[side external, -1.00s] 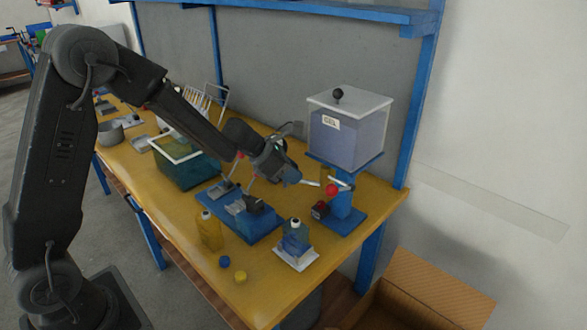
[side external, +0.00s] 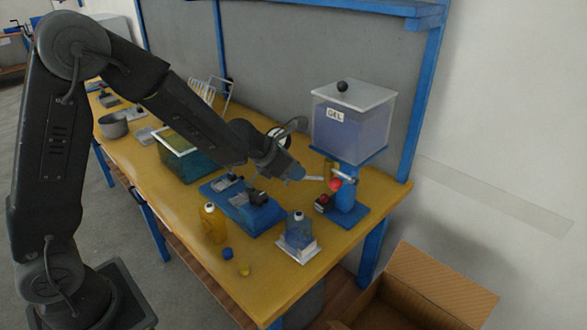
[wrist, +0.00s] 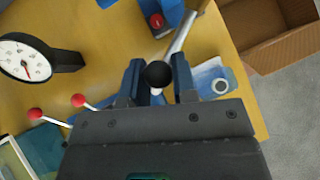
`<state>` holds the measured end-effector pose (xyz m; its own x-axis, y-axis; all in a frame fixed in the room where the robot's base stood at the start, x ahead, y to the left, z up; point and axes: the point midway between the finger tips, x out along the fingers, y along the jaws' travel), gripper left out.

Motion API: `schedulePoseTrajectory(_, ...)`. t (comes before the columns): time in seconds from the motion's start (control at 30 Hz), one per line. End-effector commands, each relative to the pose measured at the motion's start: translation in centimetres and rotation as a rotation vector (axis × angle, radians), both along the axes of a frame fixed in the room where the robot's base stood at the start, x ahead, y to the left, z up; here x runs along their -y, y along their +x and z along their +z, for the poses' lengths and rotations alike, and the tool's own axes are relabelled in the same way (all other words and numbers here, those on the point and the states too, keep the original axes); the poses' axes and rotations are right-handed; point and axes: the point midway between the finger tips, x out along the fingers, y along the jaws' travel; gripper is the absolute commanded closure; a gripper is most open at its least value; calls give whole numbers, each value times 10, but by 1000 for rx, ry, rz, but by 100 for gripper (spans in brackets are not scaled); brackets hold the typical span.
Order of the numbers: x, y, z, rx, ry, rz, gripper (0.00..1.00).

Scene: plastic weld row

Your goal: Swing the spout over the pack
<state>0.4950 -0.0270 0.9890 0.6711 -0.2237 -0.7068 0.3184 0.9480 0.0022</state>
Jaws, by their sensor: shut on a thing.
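My gripper (wrist: 158,82) is shut on a black knob (wrist: 158,73) at the end of the pale spout (wrist: 182,34). The spout runs from between the fingers up and right in the wrist view. In the side view my gripper (side external: 302,179) is left of the dispenser's blue stand (side external: 346,196), with the spout (side external: 314,178) between them. The pack (side external: 298,232), a blue bottle with a white neck, stands on a white plate in front of my gripper. In the wrist view the pack (wrist: 211,78) is right of the spout, partly behind the right finger.
A clear gel tank (side external: 350,128) sits above the stand. A red button (wrist: 156,20) is near the stand's base. Red-knobbed levers (wrist: 78,101) and a dial gauge (wrist: 26,59) are left of my gripper. A yellow bottle (side external: 213,225) and a cardboard box (side external: 440,290) stand farther off.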

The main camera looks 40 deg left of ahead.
Motion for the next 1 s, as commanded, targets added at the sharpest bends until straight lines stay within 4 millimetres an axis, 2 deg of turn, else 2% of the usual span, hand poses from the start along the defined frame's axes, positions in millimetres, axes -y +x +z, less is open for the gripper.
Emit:
schedulePoseTrajectory(0.2, -3, -1, -3, -11, -5, 17, 100)
schedulePoseTrajectory(0.23, -4, -1, -3, -11, -5, 17, 72)
schedulePoseTrajectory(0.43, -2, -1, -2, -7, -3, 11, 53)
schedulePoseTrajectory(0.77, -2, -3, 3, -2, -2, 6, 52)
schedulePoseTrajectory(1.0, -10, -24, 27, 2, -1, 6, 52)
